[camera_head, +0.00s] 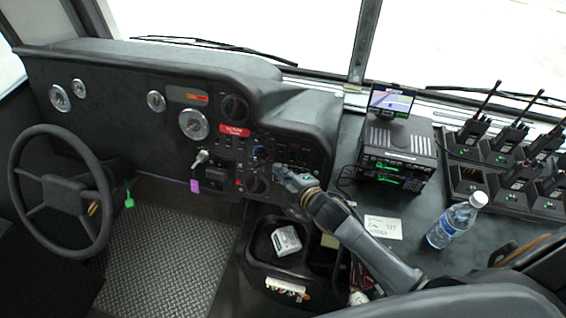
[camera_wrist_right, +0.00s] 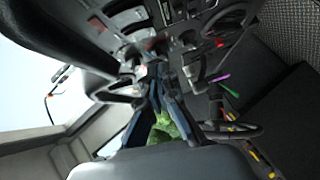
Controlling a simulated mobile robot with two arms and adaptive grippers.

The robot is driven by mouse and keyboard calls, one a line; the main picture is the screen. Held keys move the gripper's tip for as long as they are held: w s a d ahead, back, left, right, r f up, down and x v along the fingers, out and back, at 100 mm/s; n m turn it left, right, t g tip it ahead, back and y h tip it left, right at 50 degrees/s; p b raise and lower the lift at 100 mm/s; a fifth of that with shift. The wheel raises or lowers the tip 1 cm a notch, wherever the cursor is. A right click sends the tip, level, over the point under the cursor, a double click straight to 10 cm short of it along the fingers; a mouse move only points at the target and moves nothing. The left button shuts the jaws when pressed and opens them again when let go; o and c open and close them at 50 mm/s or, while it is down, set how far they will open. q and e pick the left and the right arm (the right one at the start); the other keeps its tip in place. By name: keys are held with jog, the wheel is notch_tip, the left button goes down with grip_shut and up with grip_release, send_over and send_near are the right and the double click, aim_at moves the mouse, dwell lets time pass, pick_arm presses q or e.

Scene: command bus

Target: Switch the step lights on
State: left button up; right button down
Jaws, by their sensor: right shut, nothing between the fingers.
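The black dashboard (camera_head: 140,80) carries a panel of small switches and knobs (camera_head: 262,153) right of the steering wheel. The labels are too small to read, so I cannot tell which switch is for the step lights. My right gripper (camera_head: 281,172) is shut and empty, with its tip at the right part of this panel, below a row of small switches (camera_head: 292,150). I cannot tell whether it touches a switch. In the right wrist view the fingers (camera_wrist_right: 158,88) point at the panel (camera_wrist_right: 150,40), which is tilted there. My left gripper is not in view.
A steering wheel (camera_head: 62,190) stands at the left. A key with a purple tag (camera_head: 195,186) hangs left of the gripper. A console bin (camera_head: 262,260) lies below. Radios (camera_head: 398,155), a water bottle (camera_head: 455,222) and walkie-talkies in chargers (camera_head: 505,150) stand at the right.

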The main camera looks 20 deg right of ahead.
aim_at(277, 159)
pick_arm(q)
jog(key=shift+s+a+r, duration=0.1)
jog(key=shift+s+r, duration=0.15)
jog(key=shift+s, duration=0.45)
pick_arm(e)
jog(key=w, duration=0.1)
jog(key=w+d+f, duration=0.1)
jog(key=w+f, duration=0.1)
jog(key=shift+w+d, duration=0.2)
jog(key=shift+d, duration=0.2)
jog(key=shift+w+d+f, duration=0.15)
jog(key=shift+w+f, duration=0.05)
jog(key=shift+f, duration=0.05)
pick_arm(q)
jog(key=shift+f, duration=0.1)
pick_arm(e)
jog(key=shift+r, duration=0.1)
pick_arm(q)
jog(key=shift+p, duration=0.3)
pick_arm(e)
jog(key=shift+r, duration=0.1)
jog(key=shift+r+p, duration=0.7)
jog(key=shift+p, duration=0.05)
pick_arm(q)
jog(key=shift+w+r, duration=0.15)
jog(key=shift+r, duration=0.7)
